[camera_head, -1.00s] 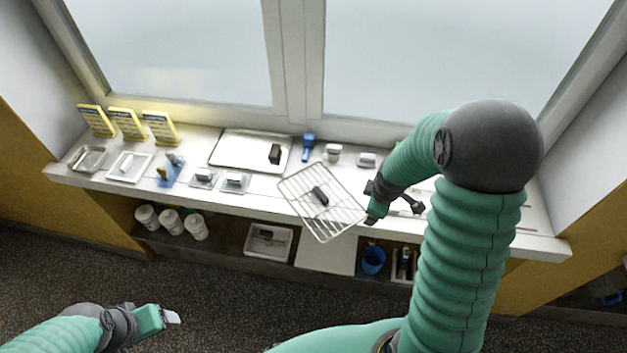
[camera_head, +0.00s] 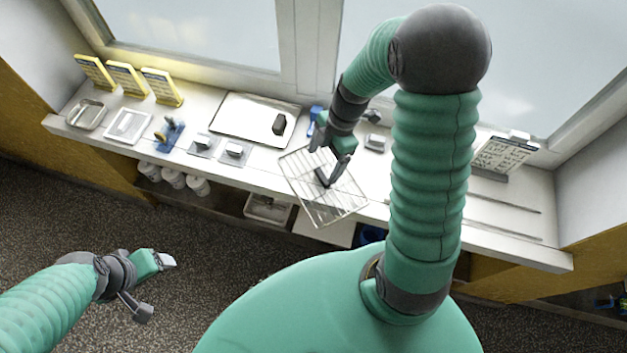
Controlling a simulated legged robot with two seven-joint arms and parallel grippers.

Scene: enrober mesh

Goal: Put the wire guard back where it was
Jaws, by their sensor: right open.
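The wire guard (camera_head: 344,204) is a rectangular metal grid with a dark handle (camera_head: 322,177) at its middle. It lies askew on the white counter, and its near corner sticks out past the front edge. My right gripper (camera_head: 332,160) is open over the guard, its fingers close to the handle. I cannot tell whether they touch it, and the gripper partly hides the handle. My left gripper (camera_head: 165,262) is low at the left, over the floor and away from the counter. Its jaw opening is not clear.
A white tray (camera_head: 235,125) with a dark block (camera_head: 279,124) lies left of the guard. A blue item (camera_head: 314,118) stands behind it. Yellow signs (camera_head: 163,87) stand at the far left, and a white sign (camera_head: 504,153) at the right. Thin rods (camera_head: 500,203) lie at the counter's right.

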